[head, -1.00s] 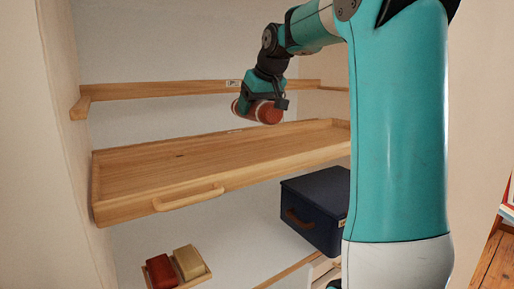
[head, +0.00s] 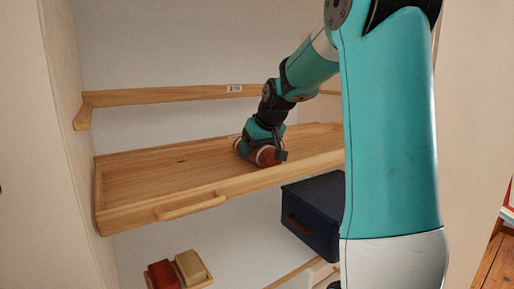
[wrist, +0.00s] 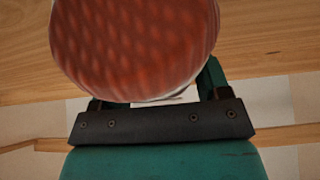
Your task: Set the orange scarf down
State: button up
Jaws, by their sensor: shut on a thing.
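The orange scarf (head: 268,156) is a rolled, reddish-orange bundle with a pale band. My gripper (head: 262,150) is shut on it, low over the wooden pull-out tray (head: 150,178), right of its middle. I cannot tell whether the scarf touches the tray floor. In the wrist view the scarf (wrist: 135,45) shows as a large round, ribbed end between the jaws, and it hides much of the fingers.
The tray has raised edges and a front handle (head: 190,205); its left part is bare. A wooden rail (head: 160,97) runs above it at the back. Below are a dark blue box (head: 318,215) and a small tray with a red bundle (head: 162,274) and a yellow bundle (head: 190,266).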

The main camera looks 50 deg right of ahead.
jog(key=o, duration=1)
jog(key=shift+f, duration=0.1)
jog(key=shift+r, duration=0.2)
jog(key=b+v, duration=0.1)
jog(key=v, duration=1.1)
